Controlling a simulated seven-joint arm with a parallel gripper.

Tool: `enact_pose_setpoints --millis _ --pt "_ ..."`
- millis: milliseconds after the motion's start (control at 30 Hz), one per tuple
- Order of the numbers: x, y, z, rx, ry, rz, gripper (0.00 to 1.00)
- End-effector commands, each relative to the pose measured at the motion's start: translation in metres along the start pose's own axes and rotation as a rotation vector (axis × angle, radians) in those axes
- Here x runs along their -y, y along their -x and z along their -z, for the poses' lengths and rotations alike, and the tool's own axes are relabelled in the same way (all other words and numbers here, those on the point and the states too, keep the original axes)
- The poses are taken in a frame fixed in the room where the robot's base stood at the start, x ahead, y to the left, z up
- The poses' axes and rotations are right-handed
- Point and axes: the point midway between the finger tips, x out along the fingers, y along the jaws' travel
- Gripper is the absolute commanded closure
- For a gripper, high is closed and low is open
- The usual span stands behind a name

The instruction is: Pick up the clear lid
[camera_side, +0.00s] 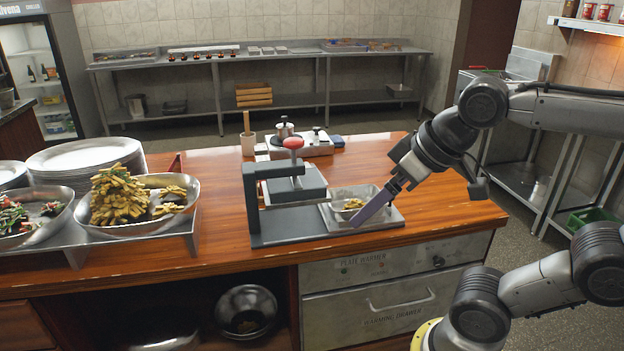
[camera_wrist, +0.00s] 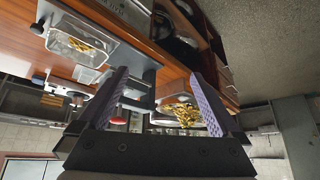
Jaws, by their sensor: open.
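A small clear container (camera_side: 341,196) with yellow food in it sits on a metal tray (camera_side: 393,217) at the right of the counter. It also shows at the upper left of the wrist view (camera_wrist: 58,44). I cannot make out a separate clear lid, or whether one covers this container. My gripper (camera_side: 368,212) is tilted down in front of the container in the side view, with one purple finger overlapping it. In the wrist view my gripper (camera_wrist: 158,76) has its two ridged purple fingers wide apart, with nothing between them.
A dark press (camera_side: 262,205) with a red knob (camera_side: 293,143) stands left of the tray. Food bowls (camera_side: 137,222) and stacked plates (camera_side: 85,154) fill the counter's left. Bare wood (camera_side: 224,215) lies between bowls and press.

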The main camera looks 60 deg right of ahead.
Motion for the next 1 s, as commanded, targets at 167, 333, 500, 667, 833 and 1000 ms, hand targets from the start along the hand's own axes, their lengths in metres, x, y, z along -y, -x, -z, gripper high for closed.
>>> enact_pose_setpoints --millis 167,333,500,667,833,1000 --pt "-0.014 0.009 0.087 -0.036 -0.090 -0.047 0.00" --pt "-0.040 -0.005 0.162 -0.042 -0.185 -0.101 0.00" --pt "-0.081 -0.038 0.224 -0.030 -0.276 -0.158 0.00" --pt "-0.130 -0.082 0.266 -0.006 -0.360 -0.211 0.00" --pt "-0.191 -0.141 0.285 0.042 -0.439 -0.265 0.00" --pt "-0.241 -0.194 0.275 0.107 -0.501 -0.300 0.00"
